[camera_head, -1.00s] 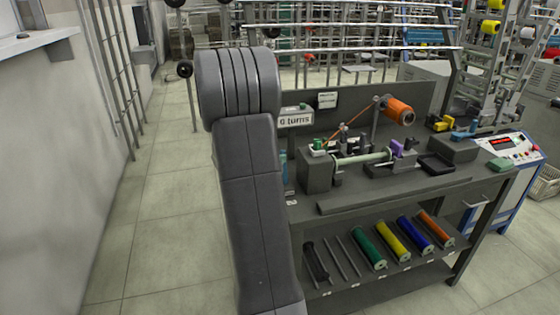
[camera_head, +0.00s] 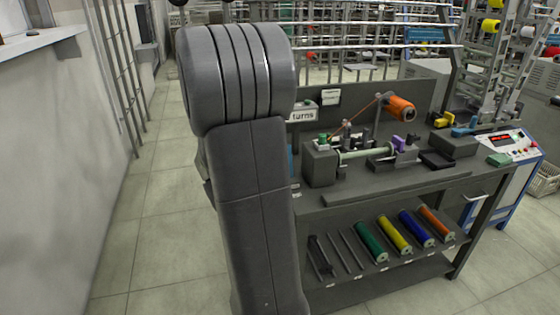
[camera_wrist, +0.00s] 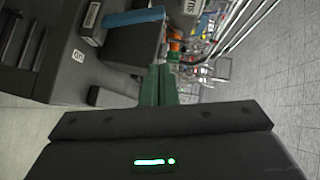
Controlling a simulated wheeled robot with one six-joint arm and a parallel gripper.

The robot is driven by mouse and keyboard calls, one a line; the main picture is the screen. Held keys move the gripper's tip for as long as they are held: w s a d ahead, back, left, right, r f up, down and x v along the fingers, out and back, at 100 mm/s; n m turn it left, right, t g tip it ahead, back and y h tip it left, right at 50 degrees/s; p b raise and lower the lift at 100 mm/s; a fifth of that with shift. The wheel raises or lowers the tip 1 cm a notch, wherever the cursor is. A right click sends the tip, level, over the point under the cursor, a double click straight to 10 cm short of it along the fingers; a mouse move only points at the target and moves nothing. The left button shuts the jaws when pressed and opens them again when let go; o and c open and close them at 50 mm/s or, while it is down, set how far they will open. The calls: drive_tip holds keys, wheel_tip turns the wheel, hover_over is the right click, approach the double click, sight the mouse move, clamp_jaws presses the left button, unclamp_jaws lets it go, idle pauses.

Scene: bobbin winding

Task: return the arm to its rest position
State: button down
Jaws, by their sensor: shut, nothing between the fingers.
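My arm stands large in the left middle of the head view, its upper link upright and its rounded joint at the top. My gripper is hidden in the head view. In the wrist view my gripper (camera_wrist: 158,84) shows as two green fingers, closed together with nothing visible between them, beyond its dark body. The fingers point towards the blurred, tilted bench and racks. No contact with any object is visible.
The dark workbench (camera_head: 400,190) stands right of my arm, with a winding machine (camera_head: 365,155) and an orange spool (camera_head: 401,108) on top. A control cabinet (camera_head: 515,150) is far right. Floor is clear on the left.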

drive_tip(key=shift+s+a, duration=0.1)
drive_tip(key=shift+s, duration=0.15)
